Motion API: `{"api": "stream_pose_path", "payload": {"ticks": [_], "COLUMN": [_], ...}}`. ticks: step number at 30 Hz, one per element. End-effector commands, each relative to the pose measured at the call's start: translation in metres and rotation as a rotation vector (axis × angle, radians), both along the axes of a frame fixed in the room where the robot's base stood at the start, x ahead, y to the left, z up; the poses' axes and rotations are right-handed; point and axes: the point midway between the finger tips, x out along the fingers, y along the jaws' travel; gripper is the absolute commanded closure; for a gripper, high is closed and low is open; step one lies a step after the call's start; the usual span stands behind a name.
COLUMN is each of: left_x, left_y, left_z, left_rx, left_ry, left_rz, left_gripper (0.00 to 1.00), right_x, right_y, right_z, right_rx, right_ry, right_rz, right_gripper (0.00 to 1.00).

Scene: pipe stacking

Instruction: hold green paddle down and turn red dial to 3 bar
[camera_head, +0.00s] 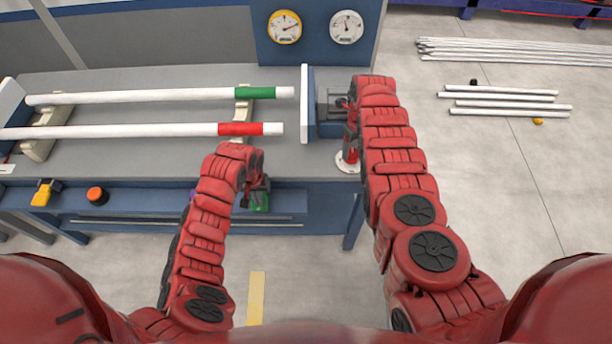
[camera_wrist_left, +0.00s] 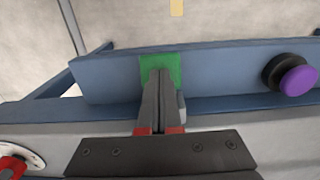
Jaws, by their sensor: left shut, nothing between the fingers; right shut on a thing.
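The green paddle (camera_head: 262,202) is on the front of the blue bench, below its top edge. It also shows in the left wrist view (camera_wrist_left: 160,66). My left gripper (camera_head: 259,184) is shut and empty, its fingertips against or just over the paddle; I cannot tell how far the paddle is pressed. The red dial (camera_head: 350,150) sits on a white round plate at the bench's right end, partly hidden by my right arm. My right gripper (camera_head: 348,122) is shut on the dial, its fingers mostly hidden. The dial's edge shows in the left wrist view (camera_wrist_left: 12,166).
Two white pipes, with a green band (camera_head: 255,92) and a red band (camera_head: 240,129), lie on supports left of a white plate (camera_head: 305,105). A yellow-rimmed gauge (camera_head: 285,27) and a grey-rimmed gauge (camera_head: 346,27) hang behind. A purple button (camera_wrist_left: 296,80) is beside the paddle.

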Motion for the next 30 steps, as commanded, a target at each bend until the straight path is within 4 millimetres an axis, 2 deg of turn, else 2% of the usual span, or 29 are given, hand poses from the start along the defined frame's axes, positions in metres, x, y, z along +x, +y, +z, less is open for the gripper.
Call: {"api": "stream_pose_path", "payload": {"ticks": [2, 9, 19, 25, 30], "left_x": [-0.0013, -0.0017, -0.0022, -0.0025, -0.0028], "left_y": [0.0004, 0.0003, -0.0001, -0.0003, -0.0005], "left_z": [-0.0024, -0.003, -0.0035, -0.0038, -0.0041], "left_rx": [0.0, 0.0, -0.001, -0.001, -0.001], "left_ry": [0.003, 0.004, 0.005, 0.006, 0.007], "left_rz": [0.002, 0.002, 0.001, 0.001, 0.0], "left_gripper": [1.0, 1.0, 1.0, 1.0, 1.0], "right_x": [-0.0009, -0.0012, -0.0014, -0.0025, -0.0022], "right_y": [-0.0009, -0.0007, -0.0002, -0.0003, 0.0002], "right_z": [-0.0004, -0.0008, -0.0011, -0.0025, -0.0022], "right_rx": [-0.001, -0.001, 0.0, 0.001, 0.001], "right_ry": [0.004, 0.004, 0.005, 0.008, 0.007], "right_rz": [0.012, 0.273, 0.322, 0.554, 0.605], "right_gripper": [0.85, 0.85, 0.85, 0.85, 0.86]}}
